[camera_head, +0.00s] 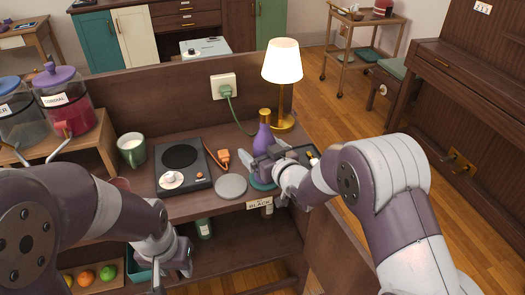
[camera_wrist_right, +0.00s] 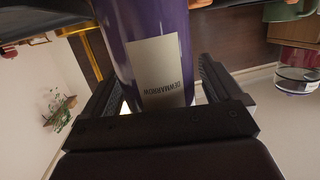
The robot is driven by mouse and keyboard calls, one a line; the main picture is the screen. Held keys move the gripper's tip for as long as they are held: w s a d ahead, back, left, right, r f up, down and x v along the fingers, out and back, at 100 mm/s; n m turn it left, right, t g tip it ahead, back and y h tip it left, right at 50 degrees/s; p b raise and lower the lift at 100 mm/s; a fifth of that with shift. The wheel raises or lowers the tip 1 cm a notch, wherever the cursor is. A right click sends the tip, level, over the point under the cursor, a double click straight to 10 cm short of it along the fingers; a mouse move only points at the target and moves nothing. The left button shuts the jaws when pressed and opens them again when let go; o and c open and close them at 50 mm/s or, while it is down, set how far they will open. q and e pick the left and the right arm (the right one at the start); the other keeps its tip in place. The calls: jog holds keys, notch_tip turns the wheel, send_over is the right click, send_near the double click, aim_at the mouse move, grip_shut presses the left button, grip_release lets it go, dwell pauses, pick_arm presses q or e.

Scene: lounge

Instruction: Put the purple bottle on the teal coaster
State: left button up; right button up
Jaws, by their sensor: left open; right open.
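The purple bottle (camera_head: 263,138) with a gold cap stands upright near the right end of the wooden counter. Its lower part is hidden behind my right gripper (camera_head: 268,162). The right wrist view shows the labelled bottle (camera_wrist_right: 150,30) between the two open fingers of my right gripper (camera_wrist_right: 160,95). The teal coaster (camera_head: 262,185) shows partly below that gripper. I cannot tell whether the bottle's base rests on it. My left gripper (camera_head: 172,268) is low in front of the counter's front edge, open and away from the bottle.
A grey round coaster (camera_head: 231,186) lies left of the teal one. A lit lamp (camera_head: 282,70) stands behind the bottle. A dark tray (camera_head: 303,153) lies to the right.

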jog(key=shift+r, duration=0.2)
jog(key=v, duration=1.2)
jog(key=s+d+f+m+g+h, duration=0.35)
jog(key=d+f+h, duration=0.25)
jog(key=d, duration=0.2)
jog(key=s+d+f+m+g, duration=0.1)
jog(key=s+d+g, duration=0.1)
jog(key=s+g, duration=0.2)
jog(key=s+d+f+m+g+h, duration=0.1)
jog(key=s+d+f+g, duration=0.1)
jog(key=s, duration=0.9)
jog(key=d+g, duration=0.1)
jog(key=g, duration=0.1)
jog(key=shift+s+g+h, duration=0.25)
jog(key=shift+g+h, duration=0.05)
jog(key=shift+g, duration=0.05)
